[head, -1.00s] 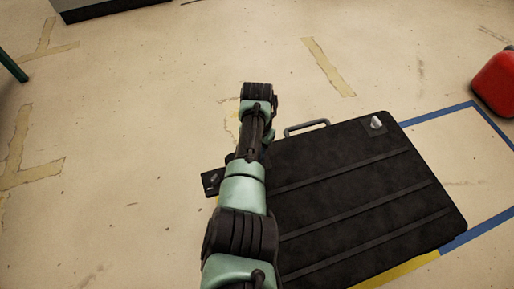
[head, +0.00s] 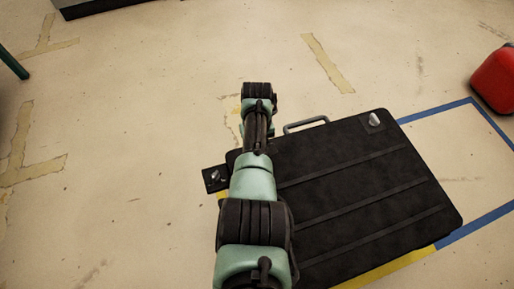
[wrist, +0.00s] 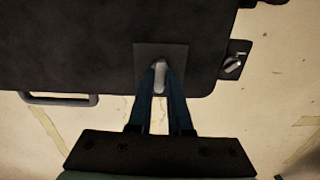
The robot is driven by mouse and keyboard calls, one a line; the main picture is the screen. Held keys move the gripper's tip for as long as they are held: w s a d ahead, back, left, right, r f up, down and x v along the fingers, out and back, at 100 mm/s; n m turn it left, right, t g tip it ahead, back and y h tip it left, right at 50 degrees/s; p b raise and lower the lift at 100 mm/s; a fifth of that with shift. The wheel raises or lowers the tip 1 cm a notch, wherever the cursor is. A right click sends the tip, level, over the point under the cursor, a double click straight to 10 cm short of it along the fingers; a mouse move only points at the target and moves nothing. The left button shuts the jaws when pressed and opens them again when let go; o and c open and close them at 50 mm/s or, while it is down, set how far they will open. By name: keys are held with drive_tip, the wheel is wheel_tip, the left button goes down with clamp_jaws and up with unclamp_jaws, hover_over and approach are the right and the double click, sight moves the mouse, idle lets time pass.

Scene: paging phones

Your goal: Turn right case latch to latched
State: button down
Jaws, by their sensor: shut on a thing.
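The black case (head: 350,190) lies flat on the floor, its grey handle (head: 306,125) along its far edge. The right case latch (wrist: 160,82) is a pale metal tab on a dark square plate near a case corner in the wrist view. My gripper (wrist: 160,68) has its two blue fingers closed around this latch, one on each side. The tab's long side runs up and down in that view. In the head view my arm hides this latch and the fingers. The other case latch (head: 375,119) shows at the far right corner.
A small dark plate with a metal knob (head: 214,177) sits beside the case, just left of my arm; it also shows in the wrist view (wrist: 232,66). A red object (head: 494,84) stands at the right. Blue and yellow tape marks the floor.

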drive_tip(key=shift+n, duration=0.4)
drive_tip(key=c, duration=0.8)
unclamp_jaws()
drive_tip(key=shift+c, duration=0.2)
drive_tip(key=shift+r, duration=0.1)
wheel_tip(320, 180, up, 13)
drive_tip(key=p, duration=0.9)
